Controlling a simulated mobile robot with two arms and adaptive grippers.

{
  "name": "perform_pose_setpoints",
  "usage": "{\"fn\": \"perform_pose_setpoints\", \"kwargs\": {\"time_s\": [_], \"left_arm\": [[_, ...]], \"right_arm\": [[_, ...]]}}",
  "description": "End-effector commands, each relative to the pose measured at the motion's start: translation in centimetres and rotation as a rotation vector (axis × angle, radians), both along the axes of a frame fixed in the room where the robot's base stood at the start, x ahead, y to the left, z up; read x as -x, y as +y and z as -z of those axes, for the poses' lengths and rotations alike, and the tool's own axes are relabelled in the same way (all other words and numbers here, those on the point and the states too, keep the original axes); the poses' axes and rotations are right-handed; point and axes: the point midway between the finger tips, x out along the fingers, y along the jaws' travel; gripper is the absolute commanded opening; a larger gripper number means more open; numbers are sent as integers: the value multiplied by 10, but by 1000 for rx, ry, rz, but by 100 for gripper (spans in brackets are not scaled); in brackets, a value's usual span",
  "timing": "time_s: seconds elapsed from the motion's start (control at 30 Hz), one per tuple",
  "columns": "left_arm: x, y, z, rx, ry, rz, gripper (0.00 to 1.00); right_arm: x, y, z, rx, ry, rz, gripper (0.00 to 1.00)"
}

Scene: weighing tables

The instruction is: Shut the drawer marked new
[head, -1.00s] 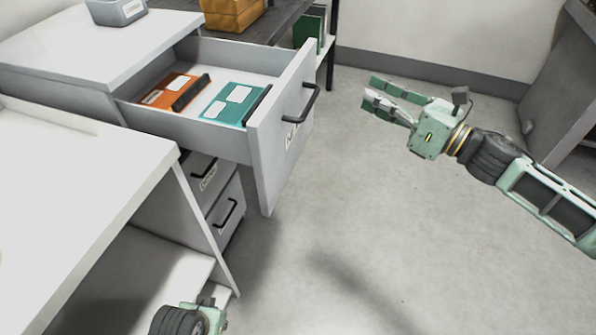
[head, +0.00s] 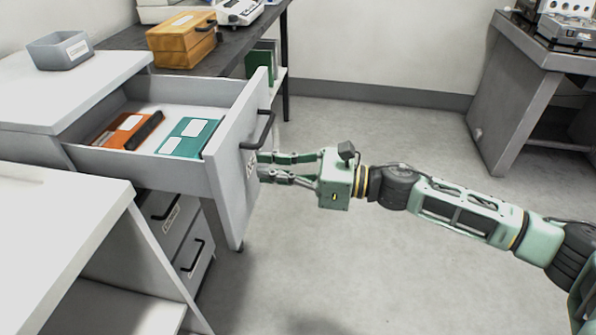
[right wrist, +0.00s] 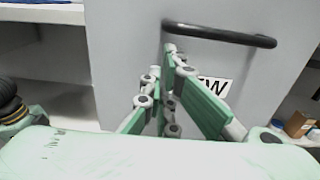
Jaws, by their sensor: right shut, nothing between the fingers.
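The open drawer (head: 232,178) sticks out of the grey cabinet, its front facing right. Its label is partly hidden; in the right wrist view the label (right wrist: 217,87) shows the letters "W" and part of an "E". A black bar handle (head: 262,130) is on the drawer front, and the handle also shows in the right wrist view (right wrist: 220,34). Inside lie an orange folder (head: 122,130) and a teal folder (head: 188,138). My right gripper (head: 266,167) is shut and empty, its fingertips at the drawer front just below the handle; I cannot tell whether they touch. My left gripper is not in view.
Two shut drawers (head: 190,255) are below the open one. A white table (head: 60,225) stands at the near left. A grey bin (head: 60,52) is on the cabinet top, and a wooden box (head: 180,42) is on the dark table behind. The floor (head: 370,270) at right is clear.

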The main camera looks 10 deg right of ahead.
Motion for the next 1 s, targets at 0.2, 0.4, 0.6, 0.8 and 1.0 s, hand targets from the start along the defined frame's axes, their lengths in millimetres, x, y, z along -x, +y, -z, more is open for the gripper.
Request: {"fn": "perform_pose_setpoints", "kwargs": {"time_s": [0.2, 0.4, 0.6, 0.8, 1.0], "left_arm": [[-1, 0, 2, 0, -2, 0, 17], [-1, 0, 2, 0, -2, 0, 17], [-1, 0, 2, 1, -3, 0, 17], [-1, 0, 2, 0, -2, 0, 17], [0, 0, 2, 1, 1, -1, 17]], "right_arm": [[-7, 21, 0, 0, 0, 0, 0], [-8, 24, 0, 1, 0, 1, 0], [-8, 24, 0, 0, 0, 1, 0], [-10, 32, 0, -2, 2, 0, 0], [-18, 60, 0, -2, 0, -2, 0]]}}
